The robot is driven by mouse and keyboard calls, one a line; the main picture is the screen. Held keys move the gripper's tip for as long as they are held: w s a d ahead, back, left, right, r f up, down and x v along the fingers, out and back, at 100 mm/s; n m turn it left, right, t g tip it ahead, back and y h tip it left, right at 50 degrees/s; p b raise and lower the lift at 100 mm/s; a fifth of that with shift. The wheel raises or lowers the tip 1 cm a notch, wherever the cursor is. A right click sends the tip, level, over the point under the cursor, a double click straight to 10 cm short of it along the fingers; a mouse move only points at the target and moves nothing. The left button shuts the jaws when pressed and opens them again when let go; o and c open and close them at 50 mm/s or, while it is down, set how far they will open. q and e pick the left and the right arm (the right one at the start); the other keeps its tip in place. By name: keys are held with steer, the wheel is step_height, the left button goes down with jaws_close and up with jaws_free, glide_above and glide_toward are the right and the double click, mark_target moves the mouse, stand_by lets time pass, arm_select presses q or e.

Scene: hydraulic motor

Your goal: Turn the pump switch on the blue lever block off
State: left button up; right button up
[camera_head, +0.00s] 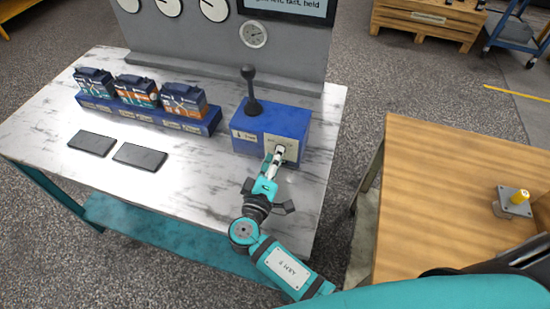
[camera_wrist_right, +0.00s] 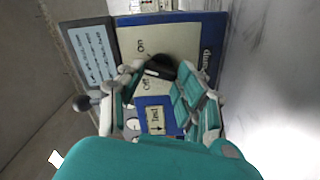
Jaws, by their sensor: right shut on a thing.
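The blue lever block (camera_head: 258,124) stands at the right end of the marble-topped table, with a black lever (camera_head: 250,92) upright on its top. A pale plate on its front carries the pump switch. My right gripper (camera_head: 277,153) reaches up to this plate and hides most of the switch in the head view. In the right wrist view, the black switch knob (camera_wrist_right: 161,67) lies between the fingers of the gripper (camera_wrist_right: 160,78), beside the words "On" and "Off". The gripper is shut on it. The exact knob angle is hard to tell. My left gripper is not in view.
A blue rack (camera_head: 150,116) with several boxes stands left of the block. Two dark flat pads (camera_head: 140,156) lie in front of it. A grey panel with gauges (camera_head: 230,45) rises behind. A wooden table (camera_head: 450,190) stands to the right, across a gap.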

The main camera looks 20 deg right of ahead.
steer(key=n, duration=0.3)
steer(key=n+p, duration=0.1)
steer(key=n, duration=0.2)
steer(key=shift+n+p, duration=0.3)
steer(key=n+p, duration=0.1)
steer(key=n, duration=0.2)
steer(key=shift+f+n+p, duration=0.1)
steer(key=shift+n+p, duration=0.75)
steer(key=shift+n, duration=0.85)
steer(key=shift+f, duration=0.1)
steer(key=o, duration=1.1)
steer(key=shift+o, duration=0.2)
